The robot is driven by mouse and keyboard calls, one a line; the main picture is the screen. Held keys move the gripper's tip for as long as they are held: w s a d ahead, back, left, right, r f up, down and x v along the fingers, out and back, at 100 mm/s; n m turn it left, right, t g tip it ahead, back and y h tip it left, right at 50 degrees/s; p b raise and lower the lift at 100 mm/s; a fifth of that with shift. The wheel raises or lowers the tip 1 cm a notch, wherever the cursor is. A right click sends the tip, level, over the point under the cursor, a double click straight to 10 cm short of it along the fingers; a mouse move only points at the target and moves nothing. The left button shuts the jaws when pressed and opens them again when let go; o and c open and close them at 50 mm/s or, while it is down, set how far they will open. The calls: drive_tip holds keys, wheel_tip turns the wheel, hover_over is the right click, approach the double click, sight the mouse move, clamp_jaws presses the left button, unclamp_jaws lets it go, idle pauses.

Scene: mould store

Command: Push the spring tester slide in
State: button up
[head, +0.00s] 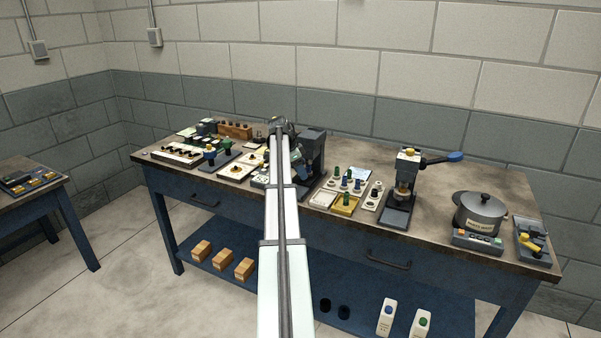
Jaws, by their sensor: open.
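My arm reaches from the bottom centre up over the bench. My gripper is at its far end, mostly hidden behind the arm, so its fingertips do not show clearly. A dark upright machine (313,150) stands just right of the arm's far end and is partly covered by it. It may be the spring tester, but I cannot read a label. No slide can be made out on it, and I cannot tell whether my gripper touches it.
The bench (430,240) holds a lever press (400,190) with a blue-ended handle, a lidded pot (480,213) and a device with a yellow lever (532,243). Small trays and parts crowd the left half. Wooden blocks (244,268) and bottles (387,318) stand on the lower shelf.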

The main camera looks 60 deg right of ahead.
drive_tip(key=v, duration=1.3)
